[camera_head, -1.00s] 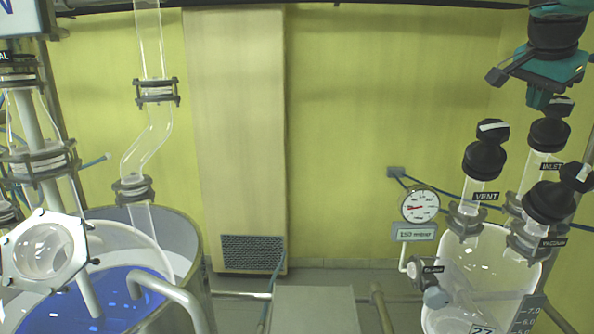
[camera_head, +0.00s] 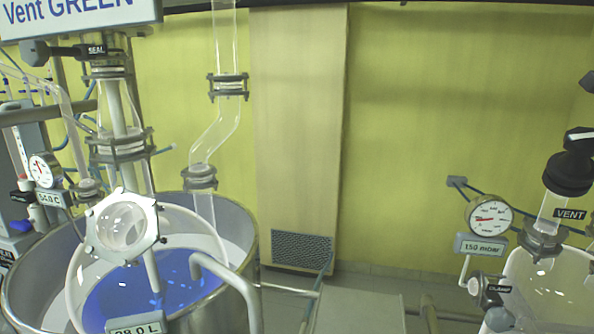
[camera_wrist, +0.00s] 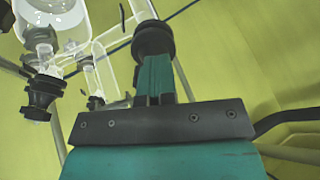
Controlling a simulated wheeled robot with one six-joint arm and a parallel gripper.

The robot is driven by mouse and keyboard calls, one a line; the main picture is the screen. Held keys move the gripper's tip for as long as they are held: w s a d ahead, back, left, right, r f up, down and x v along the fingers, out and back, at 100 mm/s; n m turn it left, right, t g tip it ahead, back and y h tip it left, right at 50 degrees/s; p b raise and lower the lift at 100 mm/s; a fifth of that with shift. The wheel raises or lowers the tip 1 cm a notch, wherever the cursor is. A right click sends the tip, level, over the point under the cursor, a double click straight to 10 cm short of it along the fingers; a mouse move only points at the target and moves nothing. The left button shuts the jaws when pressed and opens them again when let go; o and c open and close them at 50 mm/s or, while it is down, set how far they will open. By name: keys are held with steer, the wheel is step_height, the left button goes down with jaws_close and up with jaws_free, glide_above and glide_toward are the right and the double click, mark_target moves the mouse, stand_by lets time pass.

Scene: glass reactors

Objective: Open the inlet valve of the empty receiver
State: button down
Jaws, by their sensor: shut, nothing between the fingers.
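My gripper (camera_wrist: 156,78) shows in the wrist view, its teal fingers shut and empty. A black valve cap (camera_wrist: 152,38) on a clear glass tube lies right at the fingertips; its label does not show, and I cannot tell whether the fingers touch it. In the head view a glass vessel (camera_head: 545,285) is cut off at the right edge, with a black valve cap (camera_head: 568,170) labelled VENT. The INLET-labelled valve is outside the present head view. Only a dark end of my gripper assembly seems to show at the right edge there.
A gauge (camera_head: 490,215) with a 150 mbar plate is beside the vessel. A steel bath (camera_head: 240,240) with blue liquid and glassware stands at left. A glass pipe (camera_head: 215,135) hangs before the wall. Another black cap (camera_wrist: 42,92) is left of my gripper in the wrist view.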

steer(key=shift+s+d+f, duration=0.15)
steer(key=shift+s+f, duration=0.1)
steer(key=shift+f, duration=0.6)
steer(key=shift+s+d+f+b, duration=0.15)
steer(key=shift+s+b, duration=0.35)
steer(key=shift+s, duration=0.05)
steer(key=shift+s+d+f+b, duration=0.1)
steer(key=shift+s+f+b, duration=0.05)
steer(key=shift+s+b, duration=0.35)
steer(key=shift+s+d, duration=0.1)
steer(key=shift+s, duration=0.1)
steer(key=p+v, duration=0.4)
steer(key=v, duration=0.2)
steer(key=shift+a, duration=0.2)
steer(key=shift+r, duration=0.15)
